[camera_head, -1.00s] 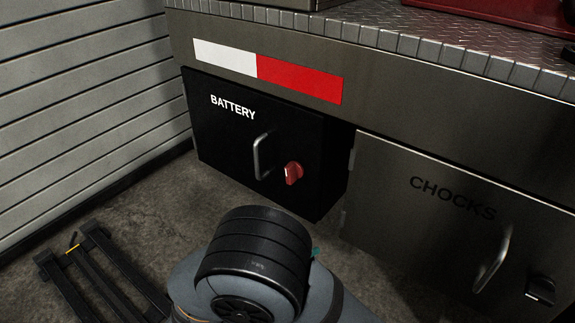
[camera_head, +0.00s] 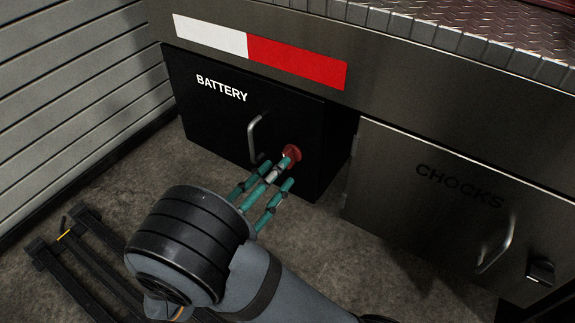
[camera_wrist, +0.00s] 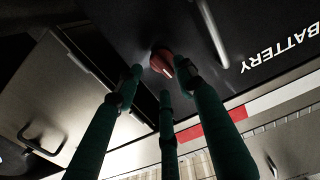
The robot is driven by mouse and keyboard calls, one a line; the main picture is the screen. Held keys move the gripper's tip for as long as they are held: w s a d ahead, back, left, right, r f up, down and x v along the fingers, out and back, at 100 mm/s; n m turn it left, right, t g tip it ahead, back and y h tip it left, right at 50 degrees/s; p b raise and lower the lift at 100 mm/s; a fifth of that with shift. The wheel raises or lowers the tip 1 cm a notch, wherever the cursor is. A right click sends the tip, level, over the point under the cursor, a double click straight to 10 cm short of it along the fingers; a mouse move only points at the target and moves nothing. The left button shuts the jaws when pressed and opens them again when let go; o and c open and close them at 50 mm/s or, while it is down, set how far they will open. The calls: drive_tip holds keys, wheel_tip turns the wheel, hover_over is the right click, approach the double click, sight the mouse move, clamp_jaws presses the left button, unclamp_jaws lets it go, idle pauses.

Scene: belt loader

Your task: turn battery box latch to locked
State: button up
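The battery box (camera_head: 215,115) is black with white BATTERY lettering, and its front looks shut. Its latch (camera_head: 293,153) is a red knob right of a vertical metal handle (camera_head: 252,138). My gripper (camera_head: 279,169) has three teal fingers, spread open and empty, reaching toward the latch from below left. One finger overlaps the latch in the head view and hides part of it. In the wrist view, which is upside down, the latch (camera_wrist: 161,62) shows just beyond the fingertips (camera_wrist: 160,80), with a pale mark on its edge. I cannot tell whether any finger touches it.
A grey CHOCKS box (camera_head: 440,200) with its own handle (camera_head: 497,245) and black latch (camera_head: 541,271) is to the right. A slatted wall (camera_head: 75,80) stands at left. A black frame (camera_head: 85,265) lies on the floor at lower left.

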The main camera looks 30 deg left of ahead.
drive_tip(key=shift+w+d+b, duration=0.1)
drive_tip(key=shift+w+b, duration=0.25)
drive_tip(key=shift+w, duration=1.6)
drive_tip(key=shift+c, duration=0.4)
clamp_jaws()
